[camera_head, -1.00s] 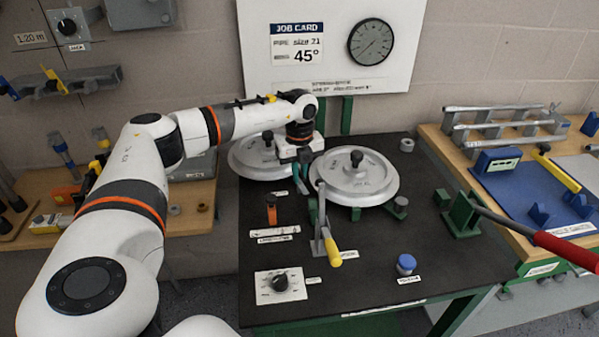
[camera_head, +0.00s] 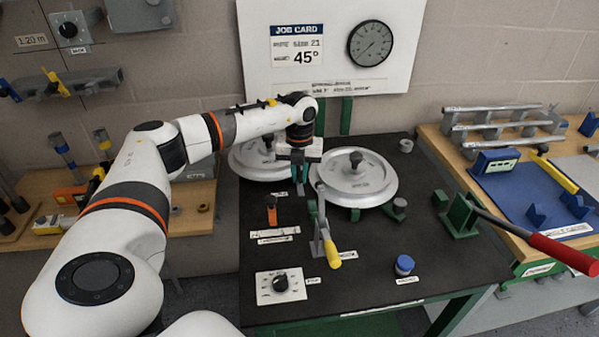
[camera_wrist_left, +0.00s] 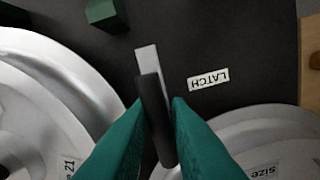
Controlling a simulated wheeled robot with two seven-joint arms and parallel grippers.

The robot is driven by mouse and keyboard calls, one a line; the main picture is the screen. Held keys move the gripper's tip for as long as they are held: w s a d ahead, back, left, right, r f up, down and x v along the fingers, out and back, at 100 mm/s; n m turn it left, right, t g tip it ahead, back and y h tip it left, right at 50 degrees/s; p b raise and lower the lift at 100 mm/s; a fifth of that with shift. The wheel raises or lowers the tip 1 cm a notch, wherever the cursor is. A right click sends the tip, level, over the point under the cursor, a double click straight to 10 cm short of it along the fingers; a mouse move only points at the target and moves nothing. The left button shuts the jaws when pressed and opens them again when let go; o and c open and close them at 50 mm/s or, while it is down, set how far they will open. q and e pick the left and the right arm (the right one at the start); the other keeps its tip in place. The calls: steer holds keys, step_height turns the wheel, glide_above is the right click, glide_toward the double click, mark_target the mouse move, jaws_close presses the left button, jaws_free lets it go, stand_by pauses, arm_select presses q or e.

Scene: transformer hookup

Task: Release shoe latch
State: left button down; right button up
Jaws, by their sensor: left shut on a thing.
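My left gripper (camera_head: 301,186) reaches down between the two round silver shoes on the dark bench. In the left wrist view its green fingers (camera_wrist_left: 158,108) are shut on the latch's dark grip (camera_wrist_left: 153,120), whose flat grey bar (camera_wrist_left: 147,60) sticks out beyond the fingertips. A white "LATCH" label (camera_wrist_left: 208,79) lies on the bench beside it. The front shoe (camera_head: 355,182) and the rear shoe (camera_head: 255,160) have black knobs on top. In the head view the fingers and wrist hide most of the latch. My right gripper is not in view.
A lever with a yellow grip (camera_head: 333,252) stands just in front of the gripper. An orange-topped part (camera_head: 271,208), a dial (camera_head: 280,284) and a blue button (camera_head: 404,265) are nearby. A long red-handled lever (camera_head: 562,252) crosses the right side.

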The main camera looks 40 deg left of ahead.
mark_target(300, 172)
arm_select(q)
steer(key=shift+m, duration=0.6)
steer(key=c, duration=1.4)
jaws_free()
step_height(300, 172, up, 12)
steer(key=shift+b, duration=0.45)
